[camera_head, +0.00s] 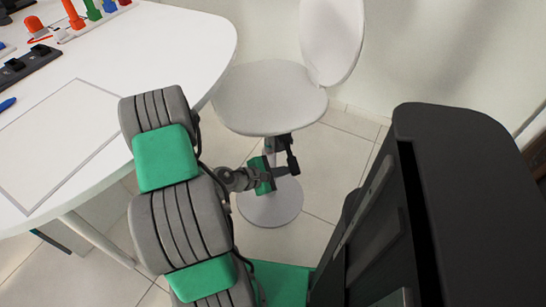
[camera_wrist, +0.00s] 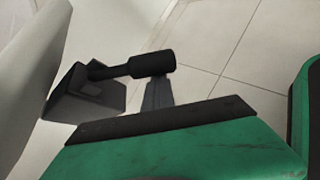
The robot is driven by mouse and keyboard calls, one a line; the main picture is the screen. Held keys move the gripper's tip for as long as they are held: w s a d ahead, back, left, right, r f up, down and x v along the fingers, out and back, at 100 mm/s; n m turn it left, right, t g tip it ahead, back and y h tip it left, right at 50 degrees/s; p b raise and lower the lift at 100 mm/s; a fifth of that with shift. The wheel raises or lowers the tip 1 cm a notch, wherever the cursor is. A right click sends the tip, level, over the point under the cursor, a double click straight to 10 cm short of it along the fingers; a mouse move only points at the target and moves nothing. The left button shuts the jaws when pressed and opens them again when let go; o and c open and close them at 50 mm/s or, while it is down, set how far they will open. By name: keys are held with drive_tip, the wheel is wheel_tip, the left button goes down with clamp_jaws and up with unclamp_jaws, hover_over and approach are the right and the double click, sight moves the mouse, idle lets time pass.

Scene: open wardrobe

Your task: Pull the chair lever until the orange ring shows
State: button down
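The chair (camera_head: 268,98) has a white seat and backrest on a post with a round grey base (camera_head: 270,203). Its black lever (camera_head: 291,157) sticks out under the seat at the right and hangs down. In the wrist view, the lever's black handle (camera_wrist: 152,64) runs right from a dark block under the seat, and its visible part is all black. My gripper (camera_head: 276,170) is below the seat, close beside the lever. In the wrist view, a grey finger (camera_wrist: 157,95) reaches up to the handle's end. I cannot tell whether they touch or how the fingers stand.
A white table (camera_head: 190,45) fills the left, with colored pegs at the back and a dark tool strip (camera_head: 28,66). A tall black cabinet-like body (camera_head: 460,180) stands at the right. Tiled floor (camera_head: 335,150) is free right of the chair.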

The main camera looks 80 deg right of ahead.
drive_tip(key=shift+s+a+r+p, duration=0.3)
drive_tip(key=shift+r+p, duration=0.3)
drive_tip(key=shift+p, duration=0.15)
drive_tip(key=shift+w+r, duration=0.1)
idle(1.1)
